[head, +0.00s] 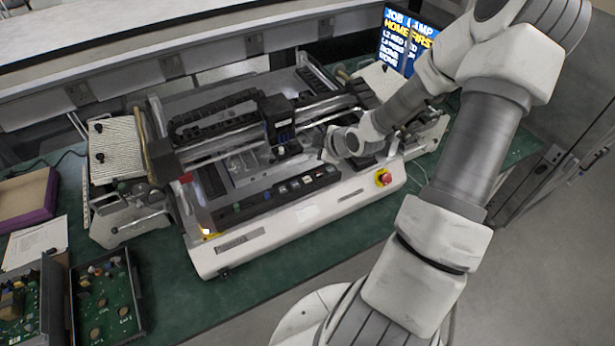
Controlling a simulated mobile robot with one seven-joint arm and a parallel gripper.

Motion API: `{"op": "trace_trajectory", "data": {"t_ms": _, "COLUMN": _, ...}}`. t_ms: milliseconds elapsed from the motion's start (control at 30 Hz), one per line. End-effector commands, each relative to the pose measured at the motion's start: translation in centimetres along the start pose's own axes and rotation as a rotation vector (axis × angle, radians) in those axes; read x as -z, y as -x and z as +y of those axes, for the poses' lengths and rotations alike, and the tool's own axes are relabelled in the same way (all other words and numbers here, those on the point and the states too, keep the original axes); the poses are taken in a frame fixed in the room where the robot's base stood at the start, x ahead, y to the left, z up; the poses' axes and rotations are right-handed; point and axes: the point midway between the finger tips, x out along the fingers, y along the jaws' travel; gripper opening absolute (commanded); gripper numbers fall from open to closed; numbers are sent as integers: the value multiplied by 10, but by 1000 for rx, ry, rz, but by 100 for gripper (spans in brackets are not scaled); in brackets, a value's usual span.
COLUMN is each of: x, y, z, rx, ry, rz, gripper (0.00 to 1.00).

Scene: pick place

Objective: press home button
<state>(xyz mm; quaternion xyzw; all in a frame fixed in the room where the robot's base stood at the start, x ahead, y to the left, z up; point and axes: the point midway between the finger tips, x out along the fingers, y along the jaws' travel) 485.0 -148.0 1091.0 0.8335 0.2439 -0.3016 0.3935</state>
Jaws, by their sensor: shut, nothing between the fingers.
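A white and grey desktop machine (345,203) stands on the green bench. A dark control strip (288,190) with several small buttons, one of them green (237,207), runs along its front. The button labels are too small to read, so I cannot tell which is the home button. My gripper (328,156) is shut and empty, just above and behind the right half of the strip. Its fingertips are small and partly hidden by my wrist; I cannot tell whether they touch anything. A screen (408,38) behind shows "HOME FIRST" in yellow, partly covered by my arm.
A red emergency stop knob (384,177) sits on the machine's front right. A gantry with a dark carriage (281,125) spans its bed. Circuit boards (108,300) in a dark tray, a paper sheet (38,243) and a purple-edged box (28,200) lie at left. Bench in front is clear.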

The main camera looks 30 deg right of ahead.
Motion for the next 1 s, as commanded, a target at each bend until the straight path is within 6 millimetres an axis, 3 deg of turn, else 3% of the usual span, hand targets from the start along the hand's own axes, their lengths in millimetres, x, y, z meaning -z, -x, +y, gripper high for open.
{"op": "trace_trajectory", "data": {"t_ms": 367, "x": -4, "y": -5, "z": -4, "rx": 1, "ry": -2, "rz": -2, "gripper": 0}}
{"op": "trace_trajectory", "data": {"t_ms": 1000, "x": -43, "y": -58, "z": -43, "rx": 1, "ry": 0, "rz": -2, "gripper": 0}}
